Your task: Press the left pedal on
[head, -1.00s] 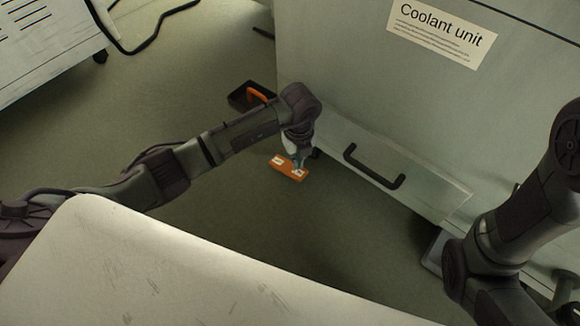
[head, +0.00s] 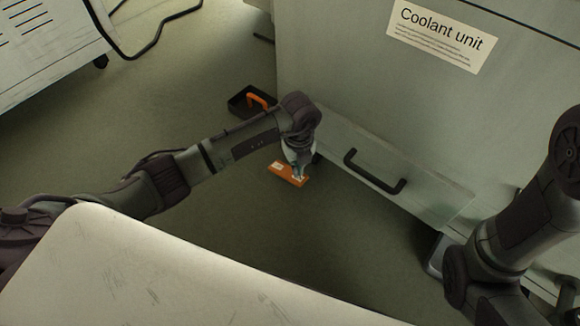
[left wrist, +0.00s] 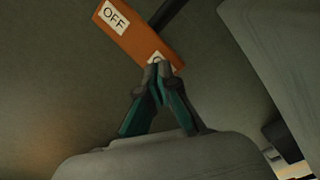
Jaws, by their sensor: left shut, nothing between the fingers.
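An orange rocker pedal (head: 287,174) with white labels at its two ends lies low by the cabinet's near left corner. In the left wrist view the pedal (left wrist: 138,38) shows "OFF" on its far left end. The label at its near right end is mostly hidden behind my fingertips. My left gripper (head: 298,176) points down over that near right end, shut and empty. In the left wrist view its fingertips (left wrist: 157,70) overlap that end; whether they touch it I cannot tell. My right gripper is out of view; only its arm shows at the right.
The cabinet marked "Coolant unit" (head: 350,75) with a black handle (head: 374,172) stands right beside my left gripper. A black tray with an orange handle (head: 258,97) sits on the floor behind. A white surface (head: 150,270) fills the front. Open floor (head: 180,80) lies left.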

